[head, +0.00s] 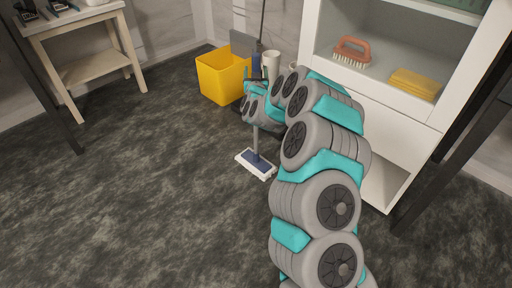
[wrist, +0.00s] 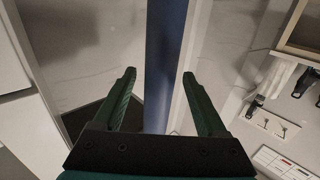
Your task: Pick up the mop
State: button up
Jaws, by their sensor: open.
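The mop (head: 256,163) stands upright on the floor, with a flat white and blue head. Its pole rises behind my arm, with a blue section higher up and a thin dark top. My gripper (head: 254,76) is at the height of the blue section, partly hidden by my own arm. In the wrist view the blue pole (wrist: 166,45) runs between the two dark green fingers of my gripper (wrist: 158,77). The fingers are open, with a gap visible on each side of the pole.
A yellow bucket (head: 222,76) stands left of the pole, near the wall. A white cabinet (head: 390,105) at right holds a brush (head: 351,51) and a yellow sponge or cloth (head: 415,84). A small table (head: 90,66) is at upper left. The floor at left is clear.

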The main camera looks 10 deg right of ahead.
jog(key=shift+w+d, duration=0.15)
jog(key=shift+w, duration=0.5)
jog(key=shift+w+d, duration=0.15)
jog(key=shift+w, duration=0.45)
grip_shut()
dwell(0.5)
